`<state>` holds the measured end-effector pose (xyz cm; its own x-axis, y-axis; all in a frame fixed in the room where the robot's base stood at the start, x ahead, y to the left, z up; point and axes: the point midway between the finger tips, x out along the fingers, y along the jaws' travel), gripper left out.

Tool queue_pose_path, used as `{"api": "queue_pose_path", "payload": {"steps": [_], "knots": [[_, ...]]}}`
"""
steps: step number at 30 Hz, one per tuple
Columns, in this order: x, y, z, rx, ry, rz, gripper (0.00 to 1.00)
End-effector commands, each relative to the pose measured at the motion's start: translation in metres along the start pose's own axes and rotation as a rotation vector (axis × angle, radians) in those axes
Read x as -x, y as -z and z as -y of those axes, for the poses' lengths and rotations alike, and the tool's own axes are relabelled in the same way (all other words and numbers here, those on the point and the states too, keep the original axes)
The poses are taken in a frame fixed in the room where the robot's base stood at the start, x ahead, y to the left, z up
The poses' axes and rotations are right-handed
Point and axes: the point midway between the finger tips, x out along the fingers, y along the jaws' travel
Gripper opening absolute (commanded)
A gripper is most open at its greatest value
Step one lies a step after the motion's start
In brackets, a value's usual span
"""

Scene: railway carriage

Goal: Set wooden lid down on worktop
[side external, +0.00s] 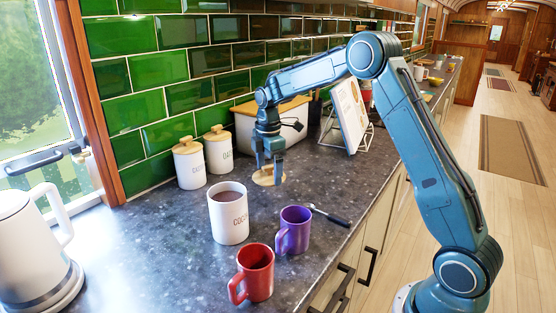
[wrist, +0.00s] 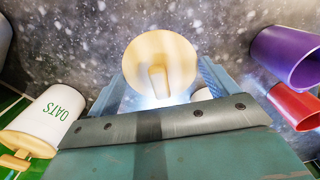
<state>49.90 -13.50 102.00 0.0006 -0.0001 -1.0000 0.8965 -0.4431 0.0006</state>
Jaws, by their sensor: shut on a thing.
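The wooden lid (side external: 268,178) is a pale round disc with a small knob. My gripper (side external: 268,160) points down and is shut on its knob, with the lid level just over or on the dark speckled worktop (side external: 300,183). I cannot tell whether the lid touches the surface. In the wrist view the lid (wrist: 160,60) shows between my two fingers (wrist: 160,85). The open white COCOA canister (side external: 229,214), with brown contents, stands in front of the lid, without a lid on it.
Two lidded white canisters (side external: 189,163) stand left by the green tiles. A white bin (side external: 285,128) is behind my gripper. A book on a stand (side external: 350,115) is at right. Worktop right of the lid is clear.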

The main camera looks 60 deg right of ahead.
Motion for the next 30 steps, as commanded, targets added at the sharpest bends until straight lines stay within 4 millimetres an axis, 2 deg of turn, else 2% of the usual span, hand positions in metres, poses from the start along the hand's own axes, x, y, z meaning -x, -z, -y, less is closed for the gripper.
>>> {"api": "queue_pose_path", "payload": {"steps": [14, 30], "knots": [[-0.007, 0.0, 0.0, 0.001, 0.002, 0.0, 0.62], [-0.048, 0.0, 0.0, 0.001, 0.002, 0.0, 0.62]]}}
